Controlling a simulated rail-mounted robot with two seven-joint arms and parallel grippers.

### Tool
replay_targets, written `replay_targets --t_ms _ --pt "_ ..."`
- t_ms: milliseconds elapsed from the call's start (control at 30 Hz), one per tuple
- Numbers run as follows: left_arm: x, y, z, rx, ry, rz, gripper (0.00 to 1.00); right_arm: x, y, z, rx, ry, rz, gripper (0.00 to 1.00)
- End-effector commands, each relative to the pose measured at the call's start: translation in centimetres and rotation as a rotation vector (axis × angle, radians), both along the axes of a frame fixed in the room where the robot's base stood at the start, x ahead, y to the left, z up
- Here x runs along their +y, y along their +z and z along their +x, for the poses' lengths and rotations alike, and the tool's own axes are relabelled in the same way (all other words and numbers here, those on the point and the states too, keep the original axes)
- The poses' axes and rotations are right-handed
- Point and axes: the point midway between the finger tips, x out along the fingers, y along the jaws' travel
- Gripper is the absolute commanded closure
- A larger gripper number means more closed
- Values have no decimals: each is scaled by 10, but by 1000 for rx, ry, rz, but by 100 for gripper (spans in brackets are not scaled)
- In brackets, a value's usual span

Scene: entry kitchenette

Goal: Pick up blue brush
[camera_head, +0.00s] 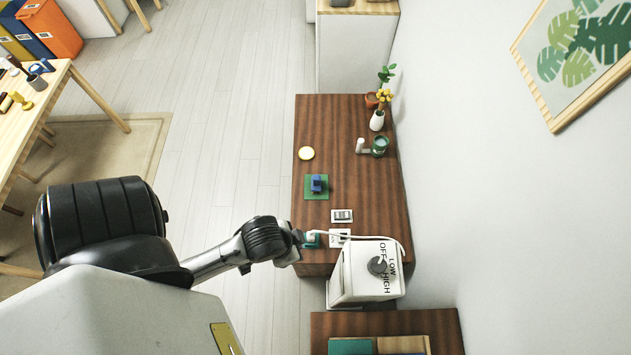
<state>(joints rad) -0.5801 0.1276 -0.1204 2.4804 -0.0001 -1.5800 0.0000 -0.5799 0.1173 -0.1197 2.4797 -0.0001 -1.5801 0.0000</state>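A small blue object (317,184) stands on a green square mat (309,194) on the dark wooden cabinet top; it may be the blue brush, but it is too small to be sure. My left arm comes in from the lower left, and its gripper (304,238) is at the cabinet's near left edge, below the blue object in the picture and apart from it. A small teal thing (312,241) is at the fingertips; I cannot tell whether the fingers hold it. My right gripper is out of view.
A white appliance with a dial (367,270) and cable stands at the near end. A wall borders the right.

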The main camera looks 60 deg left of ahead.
Motion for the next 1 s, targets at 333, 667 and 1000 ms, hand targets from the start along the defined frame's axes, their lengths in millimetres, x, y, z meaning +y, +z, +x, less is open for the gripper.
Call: replay_targets --t_ms 333,667,1000 --pt "0 0 0 0 2 -2 77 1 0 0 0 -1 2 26" --pt "-4 0 0 1 9 -14 45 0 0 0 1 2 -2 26" --pt "-3 0 0 1 8 -11 34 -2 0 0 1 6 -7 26"
